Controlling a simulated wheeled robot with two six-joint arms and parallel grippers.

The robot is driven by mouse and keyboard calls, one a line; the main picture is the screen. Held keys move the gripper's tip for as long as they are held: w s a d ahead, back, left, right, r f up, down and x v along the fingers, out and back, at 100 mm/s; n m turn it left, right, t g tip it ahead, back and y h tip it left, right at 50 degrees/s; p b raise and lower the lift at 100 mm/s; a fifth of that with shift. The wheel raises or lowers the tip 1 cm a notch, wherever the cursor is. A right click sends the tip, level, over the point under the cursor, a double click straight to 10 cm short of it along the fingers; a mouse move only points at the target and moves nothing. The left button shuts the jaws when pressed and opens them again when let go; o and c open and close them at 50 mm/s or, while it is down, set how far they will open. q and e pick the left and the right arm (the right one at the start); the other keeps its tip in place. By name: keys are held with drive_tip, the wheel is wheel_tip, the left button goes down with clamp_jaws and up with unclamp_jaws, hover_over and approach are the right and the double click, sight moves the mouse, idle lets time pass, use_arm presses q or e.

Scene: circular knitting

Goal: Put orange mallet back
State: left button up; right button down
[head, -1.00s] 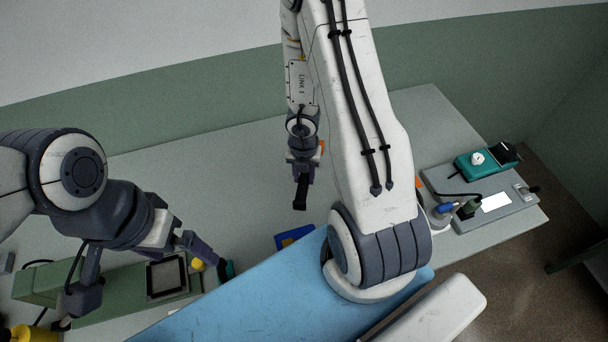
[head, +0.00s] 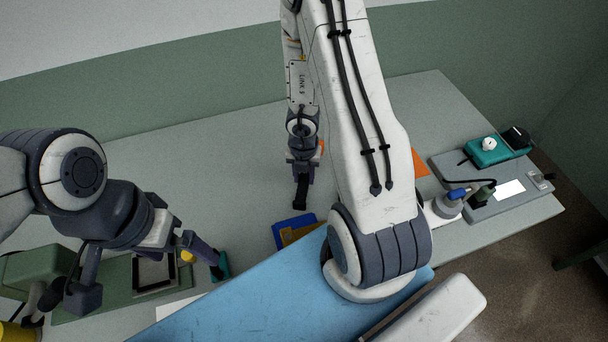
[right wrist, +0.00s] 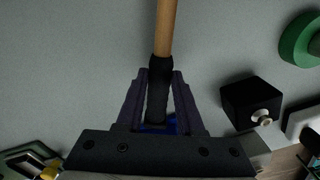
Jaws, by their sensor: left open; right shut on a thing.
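My right gripper (head: 302,172) is shut on the mallet's handle. In the right wrist view, the fingers (right wrist: 158,100) close around its black grip (right wrist: 159,90), and the wooden shaft (right wrist: 167,30) runs up out of the picture. The mallet's head is outside that view. In the head view a small orange patch (head: 322,147) shows beside the right gripper; I cannot tell whether it is the mallet's head. A flat orange piece (head: 420,164) on the table is partly hidden by my right arm. My left gripper (head: 212,262) is open, low at the left.
A blue tray (head: 283,236) lies below my right gripper, partly covered. A green machine (head: 120,280) is at the left near my left gripper. A grey panel (head: 470,195) and a teal device (head: 485,155) stand at the right end. The table's back middle (head: 220,150) is clear.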

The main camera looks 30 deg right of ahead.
drive_tip(key=shift+c, duration=2.3)
unclamp_jaws()
drive_tip(key=shift+r, duration=0.1)
wheel_tip(320, 180, up, 10)
drive_tip(key=p, duration=1)
drive_tip(key=shift+a+r, duration=0.15)
drive_tip(key=shift+r, duration=0.05)
drive_tip(key=shift+s, duration=0.1)
